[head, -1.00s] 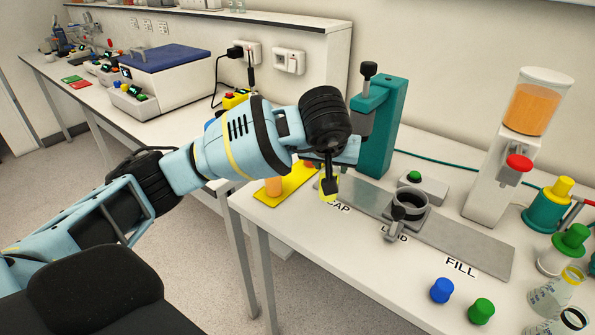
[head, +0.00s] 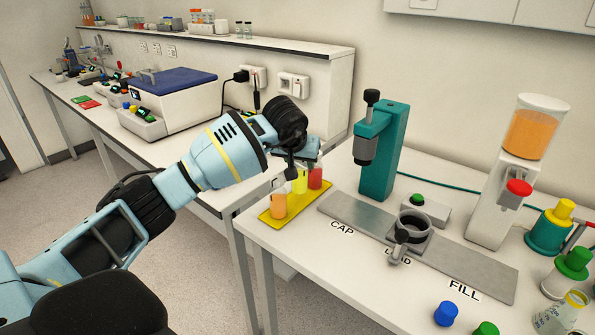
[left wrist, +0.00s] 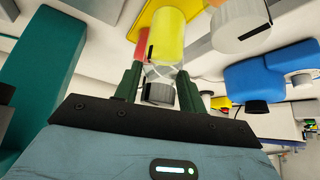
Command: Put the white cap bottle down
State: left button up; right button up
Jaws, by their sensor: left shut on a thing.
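My left gripper (head: 293,170) is shut on a bottle of yellow juice (head: 300,183), with its fingers pointing down. The bottle is at the yellow tray (head: 265,213), between an orange bottle (head: 278,206) and a red bottle (head: 315,179). I cannot tell whether its base touches the tray. The gripper hides its top in the head view. My right gripper is not in view.
Right of the tray are a metal rail (head: 350,217) marked CAP, LOAD and FILL, a green capping press (head: 383,150) and a juice dispenser (head: 505,190). Loose blue (head: 446,313) and green caps lie at the front. A blue-lidded box (head: 170,95) stands on the left bench.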

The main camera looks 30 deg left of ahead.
pick_arm(q)
jog(key=shift+w+a+f, duration=0.1)
jog(key=shift+a+f, duration=0.1)
jog(key=shift+f, duration=0.6)
jog(key=shift+w+a+f, duration=0.1)
jog(key=shift+a+f, duration=0.1)
jog(key=shift+f, duration=0.75)
jog(key=shift+f, duration=0.15)
jog(key=o, duration=1.2)
jog(key=shift+c, duration=0.2)
